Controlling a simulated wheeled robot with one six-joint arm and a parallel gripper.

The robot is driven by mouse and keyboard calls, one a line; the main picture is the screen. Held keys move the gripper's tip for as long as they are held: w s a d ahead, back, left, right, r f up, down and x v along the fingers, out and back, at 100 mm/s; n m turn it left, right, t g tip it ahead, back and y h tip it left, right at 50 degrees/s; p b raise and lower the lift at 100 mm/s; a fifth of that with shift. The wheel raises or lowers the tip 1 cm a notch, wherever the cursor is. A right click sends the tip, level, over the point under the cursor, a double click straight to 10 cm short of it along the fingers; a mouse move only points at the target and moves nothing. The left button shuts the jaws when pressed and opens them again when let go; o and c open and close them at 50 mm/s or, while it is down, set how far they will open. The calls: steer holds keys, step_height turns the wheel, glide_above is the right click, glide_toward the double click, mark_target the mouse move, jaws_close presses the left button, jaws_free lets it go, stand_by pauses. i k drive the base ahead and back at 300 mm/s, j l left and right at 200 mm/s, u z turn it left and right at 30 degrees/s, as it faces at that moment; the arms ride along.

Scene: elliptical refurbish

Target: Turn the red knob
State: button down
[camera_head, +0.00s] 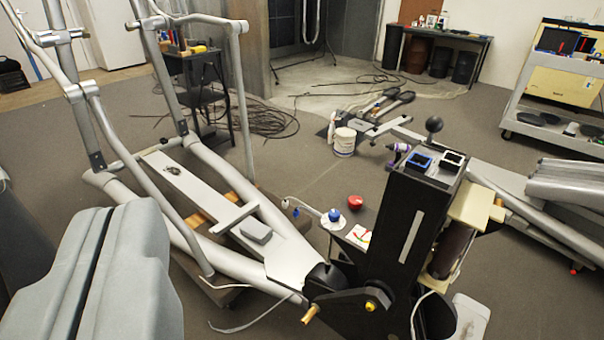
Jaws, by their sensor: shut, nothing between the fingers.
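A small red round object (355,202) sits right of centre, on or beside a small dark stand left of a black upright column (408,235). It looks like a knob or a ball, and I cannot tell which. A blue-topped round object (334,215) is just left of it. A second, much smaller red spot (573,271) shows low on the machine at the right edge. My gripper is not visible in this view, so its place relative to the red object cannot be seen.
A grey elliptical frame (240,90) fills the left, with a large grey cover (115,275) in front. A white bucket (344,141) and loose cables (262,122) lie behind. A wheeled cart (510,125) stands at the right. Some carpet between is clear.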

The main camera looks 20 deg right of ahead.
mark_target(354, 202)
steer(key=i+z, duration=0.15)
steer(key=z, duration=0.25)
steer(key=i+z, duration=0.2)
steer(key=z, duration=0.25)
